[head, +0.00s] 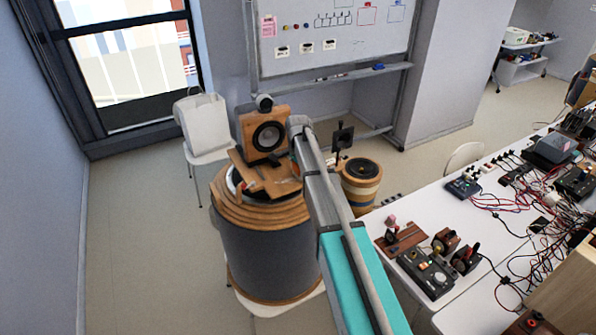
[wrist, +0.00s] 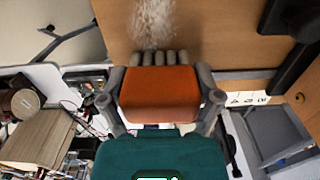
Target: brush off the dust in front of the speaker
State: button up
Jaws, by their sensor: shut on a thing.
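The speaker (head: 267,136), a wooden box with a dark round cone and a grey pod on top, stands on a wooden board (head: 245,178) on a large round drum-like cabinet (head: 270,245). In the wrist view, a pale, whitish, fluffy patch that looks like dust (wrist: 152,22) lies on a wooden surface. My gripper (wrist: 160,80) is shut on an orange block with several grey rounded tufts, apparently a brush (wrist: 160,95). The tufts point at the dust and are close to it; I cannot tell whether they touch. In the head view my arm hides the gripper and brush.
A white table (head: 385,222) with electronics and cables fills the right. A smaller round wooden drum (head: 361,180) stands right of my arm. A white chair (head: 207,155) with a white bag (head: 202,122) is behind left. The floor at left is clear.

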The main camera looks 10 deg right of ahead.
aim_at(273, 185)
jog(key=shift+s+a, duration=0.25)
jog(key=shift+a, duration=0.55)
jog(key=shift+s+a, duration=0.2)
jog(key=shift+a, duration=0.6)
jog(key=shift+a, duration=0.1)
jog(key=shift+s+a, duration=0.3)
jog(key=shift+a, duration=0.45)
jog(key=shift+s+a, duration=0.3)
jog(key=shift+a, duration=0.45)
jog(key=shift+a, duration=0.15)
jog(key=shift+s+a, duration=0.2)
jog(key=shift+a, duration=0.55)
jog(key=shift+s+a, duration=0.15)
jog(key=shift+a, duration=0.6)
jog(key=shift+r, duration=0.1)
notch_tip(273, 185, up, 6)
jog(key=p, duration=0.6)
